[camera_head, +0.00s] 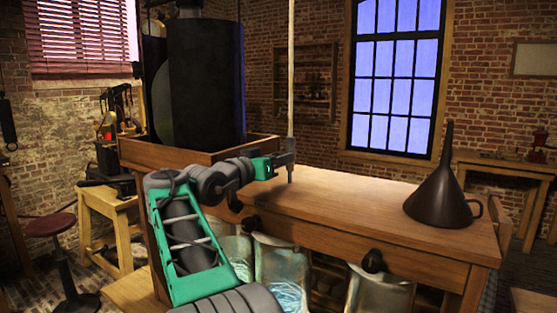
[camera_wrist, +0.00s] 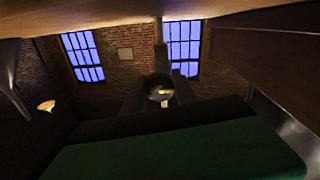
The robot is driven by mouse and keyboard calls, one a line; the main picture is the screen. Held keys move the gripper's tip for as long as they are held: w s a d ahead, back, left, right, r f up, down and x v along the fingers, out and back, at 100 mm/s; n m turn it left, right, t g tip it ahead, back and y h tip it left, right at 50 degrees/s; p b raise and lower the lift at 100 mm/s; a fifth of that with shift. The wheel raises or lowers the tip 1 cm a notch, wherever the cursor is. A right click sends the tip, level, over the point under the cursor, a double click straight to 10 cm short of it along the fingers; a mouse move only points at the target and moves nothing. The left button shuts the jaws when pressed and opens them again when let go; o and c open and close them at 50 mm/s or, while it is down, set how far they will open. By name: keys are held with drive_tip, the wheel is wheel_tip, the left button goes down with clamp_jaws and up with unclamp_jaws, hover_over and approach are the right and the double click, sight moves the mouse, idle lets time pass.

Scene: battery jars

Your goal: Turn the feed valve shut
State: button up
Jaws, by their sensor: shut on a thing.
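My gripper (camera_head: 287,160) is over the left part of the wooden bench, near the foot of a thin pale upright rod (camera_head: 291,75). In the wrist view my gripper (camera_wrist: 160,92) is shut on a small dark rounded piece with a bright spot, between its fingers. That piece is too dark to tell clearly whether it is the feed valve's handle.
A large dark cylinder (camera_head: 205,85) stands in a wooden tray (camera_head: 190,153) at the bench's left. A dark funnel (camera_head: 444,190) stands at its right end. Glass jars (camera_head: 282,270) with bluish contents stand below the front edge. The bench top (camera_head: 350,203) between is clear.

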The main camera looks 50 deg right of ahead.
clamp_jaws()
drive_tip(key=shift+f+m+b, duration=0.1)
drive_tip(key=shift+m+b, duration=0.2)
drive_tip(key=shift+b, duration=0.1)
drive_tip(key=shift+f+m+b, duration=0.1)
drive_tip(key=shift+m+b, duration=0.4)
drive_tip(key=shift+b, duration=0.15)
drive_tip(key=m+b, duration=0.5)
drive_tip(key=m, duration=0.1)
drive_tip(key=shift+m+y, duration=0.3)
drive_tip(key=m+b, duration=0.2)
drive_tip(key=m, duration=0.2)
drive_tip(key=shift+t+b, duration=0.4)
drive_tip(key=m+b, duration=0.2)
drive_tip(key=m, duration=0.2)
drive_tip(key=shift+m, duration=0.4)
